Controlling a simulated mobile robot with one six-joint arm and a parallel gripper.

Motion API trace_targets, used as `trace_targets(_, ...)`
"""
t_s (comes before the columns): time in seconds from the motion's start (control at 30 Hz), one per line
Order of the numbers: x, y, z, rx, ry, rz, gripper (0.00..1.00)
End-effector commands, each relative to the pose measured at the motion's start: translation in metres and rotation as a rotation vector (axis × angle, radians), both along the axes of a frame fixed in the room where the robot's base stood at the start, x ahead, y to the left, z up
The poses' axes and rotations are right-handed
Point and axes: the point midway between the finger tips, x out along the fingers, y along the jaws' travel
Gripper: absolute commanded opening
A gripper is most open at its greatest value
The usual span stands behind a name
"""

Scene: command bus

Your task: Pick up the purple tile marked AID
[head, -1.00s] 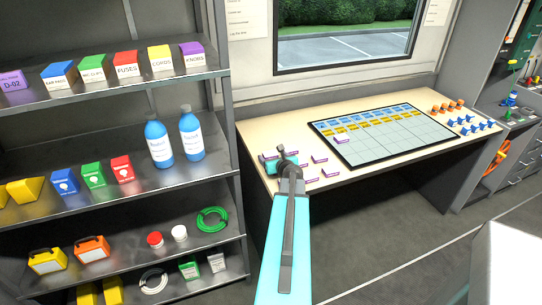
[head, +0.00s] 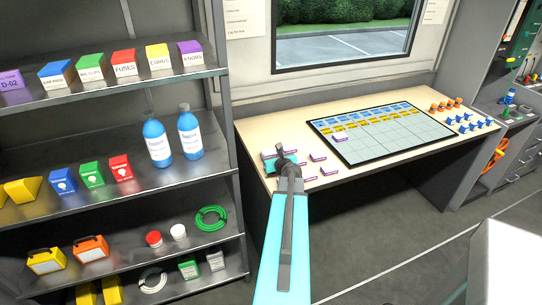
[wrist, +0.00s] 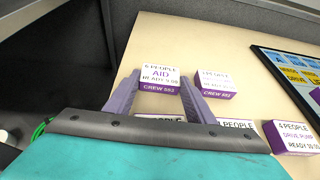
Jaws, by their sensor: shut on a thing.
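The purple and white tile marked AID (wrist: 160,78) sits between the two purple fingers of my gripper (wrist: 158,92) in the wrist view. The fingers are shut on its sides. Its top face reads "6 PEOPLE, AID" and its front reads "CREW 502". I cannot tell whether it touches the desk. In the head view my gripper (head: 283,158) is over the left part of the desk, and my own arm hides most of the held tile.
Other purple and white tiles (wrist: 217,84) lie close by, including a DRIVE PUMP tile (wrist: 292,137). The pale desk (head: 250,130) carries a black-framed board (head: 385,140) to the right. A shelf rack (head: 232,100) stands left of the desk.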

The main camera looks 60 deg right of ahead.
Motion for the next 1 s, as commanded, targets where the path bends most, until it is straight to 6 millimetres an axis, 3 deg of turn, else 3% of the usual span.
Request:
trace_targets(0.47,0.000,0.000,0.036,-0.003,-0.002,0.000,0.27)
trace_targets(1.0,-0.096,-0.021,0.042,-0.001,0.000,-0.004,0.27)
